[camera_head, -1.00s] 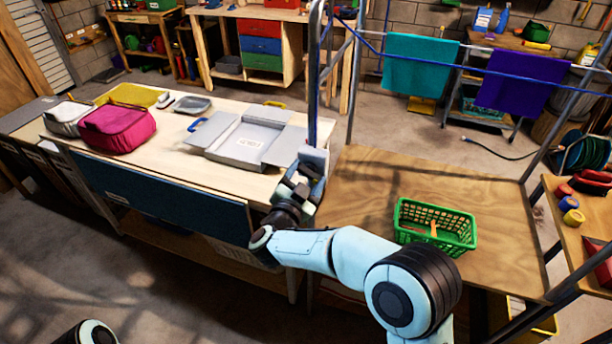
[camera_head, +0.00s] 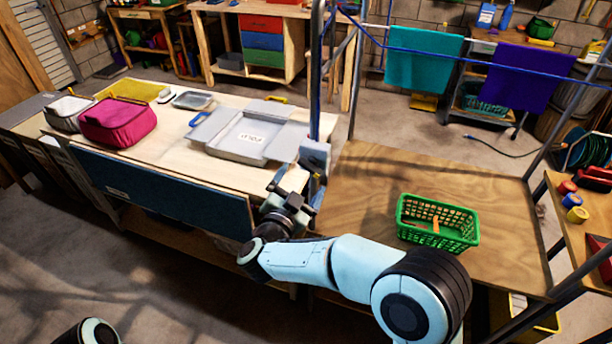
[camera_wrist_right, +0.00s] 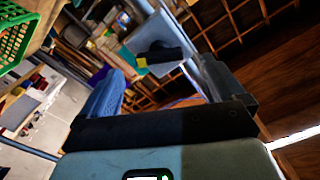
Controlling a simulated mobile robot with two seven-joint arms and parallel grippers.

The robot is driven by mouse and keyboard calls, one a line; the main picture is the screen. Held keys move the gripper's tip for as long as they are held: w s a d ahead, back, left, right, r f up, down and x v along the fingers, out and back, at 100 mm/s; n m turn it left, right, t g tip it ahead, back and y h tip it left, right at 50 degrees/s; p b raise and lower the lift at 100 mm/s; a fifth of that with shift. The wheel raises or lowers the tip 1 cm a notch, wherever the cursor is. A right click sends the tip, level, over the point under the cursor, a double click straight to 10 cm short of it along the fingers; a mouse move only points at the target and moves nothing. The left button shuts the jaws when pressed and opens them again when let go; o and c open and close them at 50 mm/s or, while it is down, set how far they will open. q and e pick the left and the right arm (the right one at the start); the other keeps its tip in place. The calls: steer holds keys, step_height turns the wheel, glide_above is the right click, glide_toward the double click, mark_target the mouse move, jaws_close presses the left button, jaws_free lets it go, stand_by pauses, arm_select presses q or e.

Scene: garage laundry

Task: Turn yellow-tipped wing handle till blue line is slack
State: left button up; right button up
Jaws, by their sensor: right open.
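The wing handle (camera_wrist_right: 165,55) is a black bar with a yellow tip at its left end in the right wrist view. It sits on a grey plate (camera_wrist_right: 143,38) on the metal post. In the head view my gripper mostly hides the handle, and the plate (camera_head: 315,156) shows above it. My right gripper (camera_head: 299,186) is open; in the wrist view (camera_wrist_right: 163,72) the handle appears ahead, between its fingers, and contact cannot be told. The blue line (camera_head: 470,64) runs from the post to the right, across the towels. My left gripper is out of view.
A teal towel (camera_head: 422,65) and a purple towel (camera_head: 525,78) hang at the back. A green basket (camera_head: 438,235) stands on the plywood top (camera_head: 380,185). A grey open box (camera_head: 225,148) and a magenta bag (camera_head: 118,124) lie on the left bench.

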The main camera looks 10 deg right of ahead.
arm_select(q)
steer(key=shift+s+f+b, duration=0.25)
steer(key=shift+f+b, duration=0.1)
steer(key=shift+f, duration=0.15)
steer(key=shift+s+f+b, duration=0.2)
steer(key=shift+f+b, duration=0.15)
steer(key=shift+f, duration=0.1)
arm_select(e)
steer(key=v, duration=0.9)
steer(key=shift+w+f, duration=0.1)
